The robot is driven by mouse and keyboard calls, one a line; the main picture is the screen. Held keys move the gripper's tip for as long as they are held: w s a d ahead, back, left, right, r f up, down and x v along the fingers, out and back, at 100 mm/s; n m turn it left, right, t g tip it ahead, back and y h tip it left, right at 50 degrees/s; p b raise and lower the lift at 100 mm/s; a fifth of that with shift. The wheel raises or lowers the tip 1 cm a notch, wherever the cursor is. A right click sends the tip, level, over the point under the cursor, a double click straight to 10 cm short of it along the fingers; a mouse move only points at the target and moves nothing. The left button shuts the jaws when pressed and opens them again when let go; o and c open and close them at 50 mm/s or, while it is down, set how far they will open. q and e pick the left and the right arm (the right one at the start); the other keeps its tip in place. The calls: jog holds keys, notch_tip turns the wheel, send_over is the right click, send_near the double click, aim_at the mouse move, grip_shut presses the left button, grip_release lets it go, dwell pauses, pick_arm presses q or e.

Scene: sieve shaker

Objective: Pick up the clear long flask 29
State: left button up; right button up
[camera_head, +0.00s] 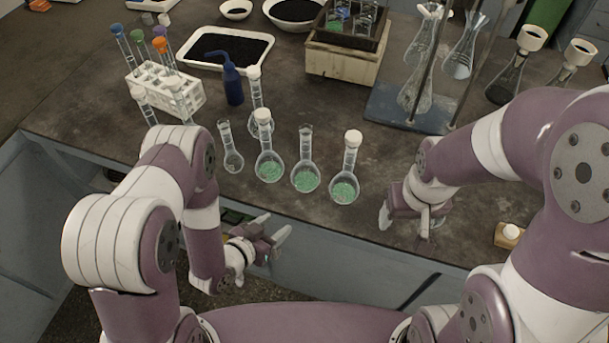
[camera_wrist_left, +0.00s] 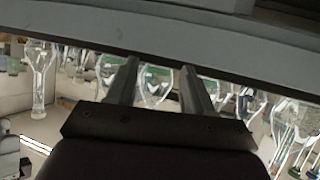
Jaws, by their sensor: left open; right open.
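Several long-necked flasks stand upright near the table's front edge. The leftmost flask (camera_head: 232,152) of the front row looks clear and has no stopper; its number is not readable. Three others (camera_head: 268,160) (camera_head: 305,175) (camera_head: 345,185) hold green grains. Another stoppered long-necked flask (camera_head: 255,95) stands behind, its lower part partly hidden. My left gripper (camera_head: 274,232) is open and empty, low in front of the table edge, apart from the flasks. Its fingers also show in the left wrist view (camera_wrist_left: 158,85). My right gripper (camera_head: 405,220) is open and empty, right of the flasks by the front edge.
A white rack (camera_head: 165,88) with capped tubes and a blue wash bottle (camera_head: 232,82) stand behind the flasks. A stand with glass flasks (camera_head: 418,92) is at the back right. The table edge (camera_wrist_left: 220,50) crosses the left wrist view above the fingers.

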aim_at(303, 161)
pick_arm(q)
jog(key=w+d+r+t+h, duration=0.1)
jog(key=w+r+t+h, duration=0.3)
jog(key=r, duration=0.5)
jog(key=shift+m+t+y, duration=0.3)
jog(key=shift+t+y, duration=0.1)
jog(key=shift+y, duration=0.2)
jog(key=x, duration=0.3)
jog(key=p+x, duration=0.1)
jog(key=x, duration=0.2)
jog(key=shift+s+d+r, duration=0.1)
jog(key=shift+s+d, duration=0.15)
jog(key=p+x, duration=0.1)
jog(key=x, duration=0.4)
jog(key=shift+w+a+r, duration=0.1)
jog(key=shift+w+d, duration=0.25)
jog(key=shift+w, duration=0.05)
grip_shut()
